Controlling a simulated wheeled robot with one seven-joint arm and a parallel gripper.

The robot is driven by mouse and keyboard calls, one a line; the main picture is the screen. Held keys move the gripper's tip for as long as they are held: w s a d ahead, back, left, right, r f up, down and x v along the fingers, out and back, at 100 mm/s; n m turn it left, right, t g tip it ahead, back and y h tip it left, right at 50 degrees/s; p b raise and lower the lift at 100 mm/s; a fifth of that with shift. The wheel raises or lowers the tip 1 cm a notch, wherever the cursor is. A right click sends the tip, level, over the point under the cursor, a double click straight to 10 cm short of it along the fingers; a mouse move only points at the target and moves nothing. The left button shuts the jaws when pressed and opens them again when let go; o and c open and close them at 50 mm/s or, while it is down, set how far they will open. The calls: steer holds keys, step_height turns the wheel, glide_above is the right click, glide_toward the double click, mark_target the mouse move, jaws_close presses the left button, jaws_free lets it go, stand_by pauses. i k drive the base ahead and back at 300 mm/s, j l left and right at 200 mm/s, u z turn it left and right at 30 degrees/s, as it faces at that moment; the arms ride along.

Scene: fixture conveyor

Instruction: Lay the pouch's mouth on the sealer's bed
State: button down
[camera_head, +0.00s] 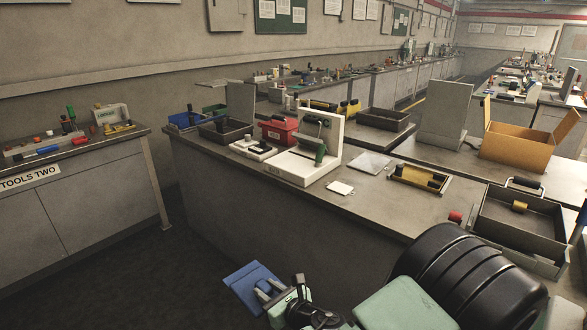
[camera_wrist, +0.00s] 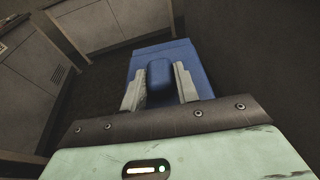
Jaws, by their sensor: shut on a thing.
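The blue pouch (camera_head: 246,281) is in my gripper (camera_head: 265,291), out over the floor in front of the bench and below its top. The wrist view shows the pouch (camera_wrist: 165,54) with a raised blue part between the two pale fingers of my gripper (camera_wrist: 159,82). The pouch reaches out past the fingertips; which edge is its mouth I cannot tell. A white L-shaped device with a green-handled lever, which looks like the sealer (camera_head: 334,126), stands on the bench. Its flat white base (camera_head: 296,169) faces forward. The pouch is well apart from it.
The bench front (camera_head: 270,215) stands between my gripper and the device. On the bench (camera_head: 378,205) are a red box (camera_head: 279,131), a yellow roller (camera_head: 419,177), a dark tray (camera_head: 540,215) and a cardboard box (camera_head: 520,145). A small white card (camera_head: 340,187) lies beside the device.

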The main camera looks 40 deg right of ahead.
mark_target(292, 160)
steer(key=i+j+z, duration=0.4)
steer(key=i+j, duration=0.2)
steer(key=i+j+z, duration=0.35)
steer(key=i+j, duration=0.25)
steer(key=j, duration=0.25)
